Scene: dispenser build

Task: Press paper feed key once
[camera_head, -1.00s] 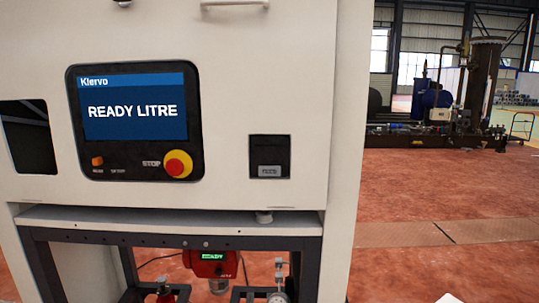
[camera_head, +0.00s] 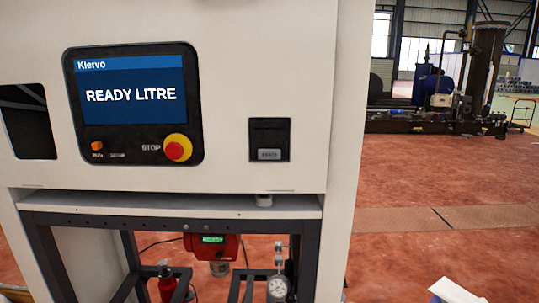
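A black printer-like panel (camera_head: 269,133) is set in the white machine front, right of the screen. A small grey key (camera_head: 269,154) sits at its lower edge; its lettering is too small to read surely, and it may be the paper feed key. The screen (camera_head: 134,95) reads "Klervo" and "READY LITRE". Neither of my grippers is recognisable in view. A white and blue piece (camera_head: 455,291) shows at the bottom right edge; I cannot tell what it is.
A red and yellow STOP button (camera_head: 177,148) and an orange button (camera_head: 97,146) sit below the screen. Under the machine's ledge are a red unit with a green display (camera_head: 212,246), a red bottle (camera_head: 167,284) and a round gauge (camera_head: 277,288). Open red floor lies to the right.

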